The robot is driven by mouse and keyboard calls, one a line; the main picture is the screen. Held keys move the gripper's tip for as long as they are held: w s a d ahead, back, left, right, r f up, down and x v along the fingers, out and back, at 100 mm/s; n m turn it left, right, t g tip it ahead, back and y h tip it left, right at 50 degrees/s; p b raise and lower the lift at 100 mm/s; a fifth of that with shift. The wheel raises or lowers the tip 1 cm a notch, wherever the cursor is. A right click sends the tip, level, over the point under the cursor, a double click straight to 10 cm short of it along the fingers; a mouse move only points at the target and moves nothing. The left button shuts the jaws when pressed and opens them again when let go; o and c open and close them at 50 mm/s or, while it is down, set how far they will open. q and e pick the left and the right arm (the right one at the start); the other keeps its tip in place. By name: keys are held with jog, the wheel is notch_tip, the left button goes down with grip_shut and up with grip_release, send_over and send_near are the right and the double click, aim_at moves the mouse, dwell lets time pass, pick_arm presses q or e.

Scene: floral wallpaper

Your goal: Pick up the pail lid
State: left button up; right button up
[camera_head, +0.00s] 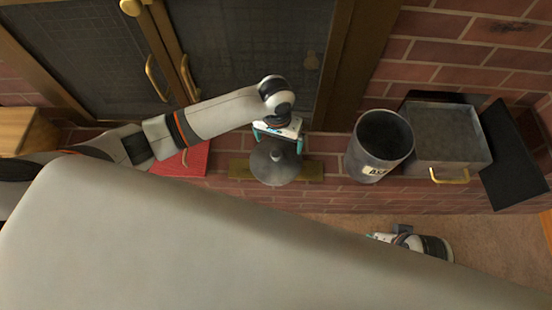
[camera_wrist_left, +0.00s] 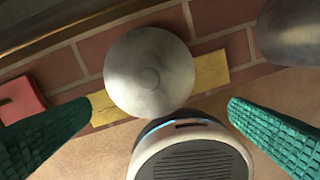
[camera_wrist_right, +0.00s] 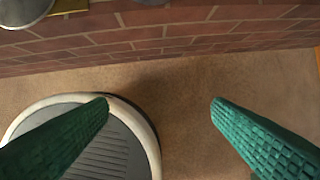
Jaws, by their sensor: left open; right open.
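The pail lid (camera_head: 274,164) is a round grey metal disc with a small knob in its middle. It lies on the brick ledge, over a yellow strip. My left gripper (camera_head: 278,142) is open at the lid's far side, its teal fingers showing near the lid's edges. In the left wrist view the lid (camera_wrist_left: 149,72) sits ahead between the open left fingers (camera_wrist_left: 165,120), not visibly gripped. The grey pail (camera_head: 381,148), marked with a label, stands open to the right. My right gripper (camera_wrist_right: 160,105) is open and empty above the floor, its fingers apart.
A yellow strip (camera_head: 315,170) lies under the lid. A red box (camera_head: 183,161) is to its left. A grey metal box (camera_head: 445,135) with a brass handle and a dark panel (camera_head: 513,155) stand right of the pail. Dark doors rise behind. Brown floor (camera_head: 325,212) lies before the ledge.

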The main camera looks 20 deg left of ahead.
pick_arm(q)
jog(key=w+a, duration=0.1)
jog(key=b, duration=0.2)
send_over(276, 154)
jog(key=shift+n+y, duration=0.3)
jog(key=f, duration=0.5)
jog(key=shift+w+a, duration=0.25)
jog(key=shift+a, duration=0.05)
pick_arm(e)
jog(key=v, duration=0.5)
pick_arm(q)
jog(key=shift+f+b, duration=0.3)
jog(key=shift+f, duration=0.15)
jog(key=shift+d+f+b, duration=0.1)
jog(key=shift+f+b, duration=0.25)
jog(key=shift+f, duration=0.5)
jog(key=shift+s+f+b, duration=0.15)
jog(key=shift+f+b, duration=0.2)
jog(key=shift+f, duration=0.25)
notch_tip(276, 154, down, 3)
jog(key=shift+d+r+b, duration=0.1)
jog(key=shift+d+b, duration=0.05)
jog(key=shift+b, duration=0.5)
pick_arm(e)
jog(key=w+a+t+y, duration=0.1)
jog(key=w+a+t, duration=0.1)
jog(key=w+t, duration=0.3)
jog(key=w, duration=0.2)
jog(key=shift+w+r, duration=0.2)
jog(key=shift+w, duration=0.1)
